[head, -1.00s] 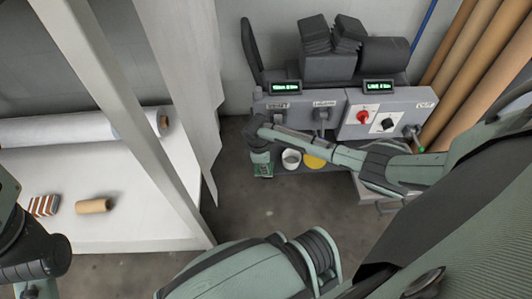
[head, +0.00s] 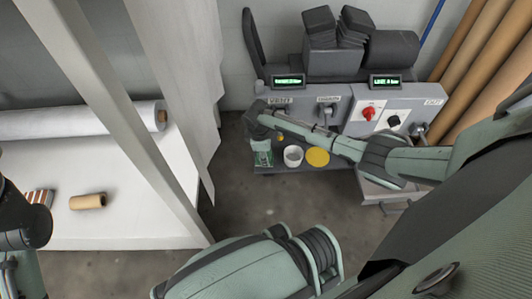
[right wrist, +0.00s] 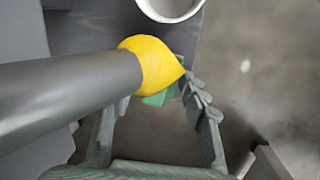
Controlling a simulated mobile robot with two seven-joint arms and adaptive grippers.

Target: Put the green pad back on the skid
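My right gripper (head: 262,152) points down at the left end of the dark low shelf (head: 300,168), under the machine's front. A small green piece, probably the green pad (right wrist: 158,98), shows between the fingers in the right wrist view, close to the right fingertip. A grey cylinder (right wrist: 60,95) hides the other fingertip, so I cannot tell whether the fingers grip the piece. A yellow round thing (head: 317,156) and a white cup (head: 292,154) sit right of the gripper. My left arm is at the left edge; its gripper does not show. I cannot make out the skid.
The grey machine has a red knob (head: 369,111), a black knob (head: 393,121) and displays. Brown tubes (head: 470,65) lean at right. A white table (head: 130,225) with a tan roll (head: 88,201) stands at left behind a pale post (head: 120,120). Floor between is clear.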

